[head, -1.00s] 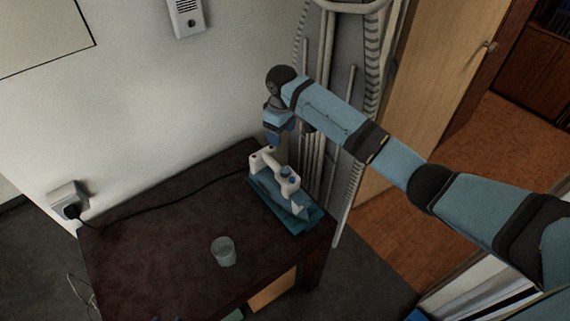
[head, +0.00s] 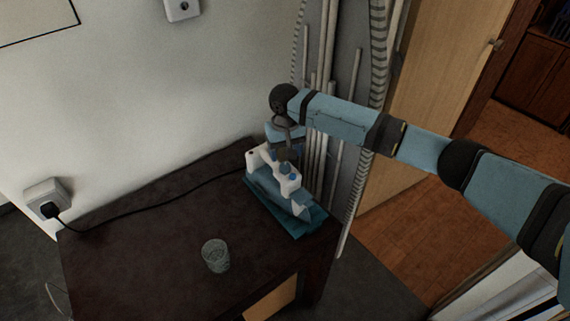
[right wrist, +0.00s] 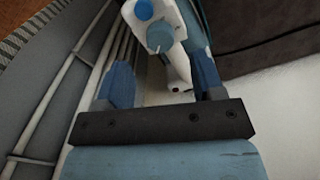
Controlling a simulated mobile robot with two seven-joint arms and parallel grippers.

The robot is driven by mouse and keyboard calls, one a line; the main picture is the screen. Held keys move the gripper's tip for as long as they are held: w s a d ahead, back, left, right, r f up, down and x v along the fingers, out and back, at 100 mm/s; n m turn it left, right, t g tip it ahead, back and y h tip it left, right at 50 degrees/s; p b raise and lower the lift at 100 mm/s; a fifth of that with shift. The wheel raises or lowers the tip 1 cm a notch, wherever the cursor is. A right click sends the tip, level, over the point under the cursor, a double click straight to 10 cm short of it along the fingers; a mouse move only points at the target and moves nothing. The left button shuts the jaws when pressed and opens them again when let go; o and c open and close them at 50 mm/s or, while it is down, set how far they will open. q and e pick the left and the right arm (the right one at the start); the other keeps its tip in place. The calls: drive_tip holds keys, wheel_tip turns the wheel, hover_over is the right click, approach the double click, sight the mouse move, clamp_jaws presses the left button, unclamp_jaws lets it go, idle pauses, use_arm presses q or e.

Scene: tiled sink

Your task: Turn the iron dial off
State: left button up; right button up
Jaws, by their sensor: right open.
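The iron (head: 277,187) is white and blue and lies on a teal base at the table's back right corner. Its blue dial (head: 284,169) shows on the white upper part. In the right wrist view the white body of the iron (right wrist: 161,37) carries a round blue knob (right wrist: 144,9). My right gripper (head: 288,155) hangs just above the iron's rear end in the head view. In the right wrist view its two blue fingers (right wrist: 164,82) are apart, with part of the iron between and beyond them. Contact cannot be told. My left gripper is not in view.
A glass (head: 216,256) stands on the dark table (head: 150,255). A black cord runs from the iron to a wall socket (head: 46,199). An upright ironing board (head: 345,80) stands close behind and right of the iron. The left tabletop is clear.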

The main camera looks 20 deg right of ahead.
sight(285, 165)
wheel_tip(285, 165, down, 5)
drive_tip(key=shift+f, duration=0.1)
idle(0.3)
drive_tip(key=c, duration=0.9)
drive_tip(key=shift+r+n+p, duration=0.25)
drive_tip(key=shift+n+p, duration=0.65)
drive_tip(key=shift+p, duration=0.35)
drive_tip(key=shift+c, duration=0.2)
drive_tip(key=shift+f+n+p, duration=0.15)
drive_tip(key=shift+n+p, duration=0.2)
drive_tip(key=shift+n, duration=0.25)
drive_tip(key=shift+f, duration=0.1)
